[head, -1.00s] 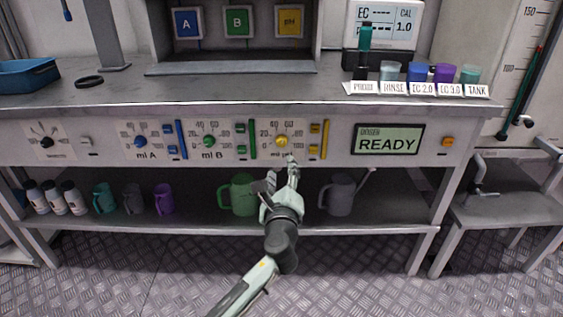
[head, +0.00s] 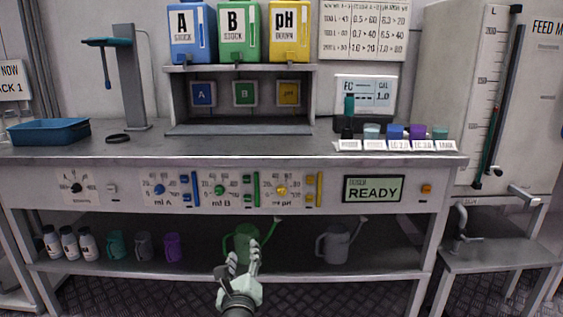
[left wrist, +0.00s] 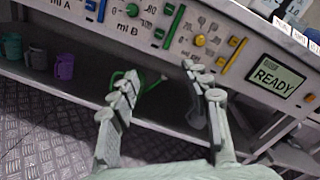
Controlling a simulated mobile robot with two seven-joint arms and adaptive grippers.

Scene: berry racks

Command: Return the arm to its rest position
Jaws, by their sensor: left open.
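My left gripper (head: 243,262) is in the lower middle of the head view, in front of the bench's lower shelf. It is open and empty, with its fingers pointing up and away. In the left wrist view its two fingers (left wrist: 165,95) stand apart with nothing between them. The dosing panel (head: 330,192) lies beyond and above the gripper, with apparent free space between. My right gripper is in neither view.
A green watering can (head: 240,243) and a grey watering can (head: 334,243) stand on the lower shelf (head: 200,262). Cups and white bottles (head: 69,243) stand at its left. The READY display (head: 374,189) is on the panel. A low side table (head: 495,256) stands at right.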

